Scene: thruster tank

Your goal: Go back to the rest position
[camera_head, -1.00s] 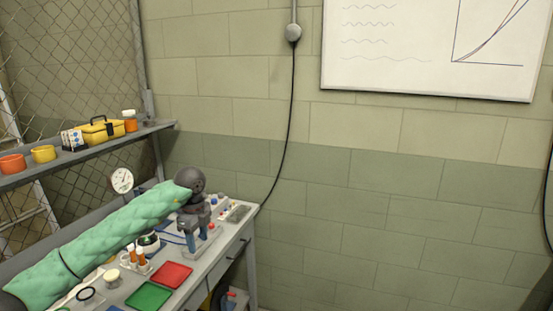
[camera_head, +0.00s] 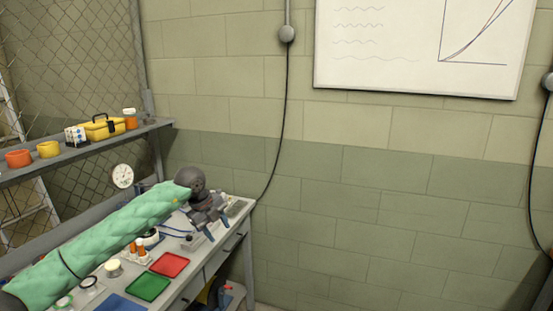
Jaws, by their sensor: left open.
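My left arm, in a green quilted sleeve, comes in from the lower left of the head view. My left gripper (camera_head: 218,226) is at its end, above the far right part of the workbench (camera_head: 206,262). Its blue-tipped fingers are apart, and I see nothing between them. The gripper is tilted, with its fingers pointing down and to the right. My right gripper is not in the picture.
On the bench lie a red tray (camera_head: 170,264), a green tray (camera_head: 148,287) and a blue tray (camera_head: 122,304). A dial gauge (camera_head: 122,176) stands behind my arm. A shelf (camera_head: 100,143) holds a yellow toolbox (camera_head: 103,126) and cups. The floor right of the bench looks clear.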

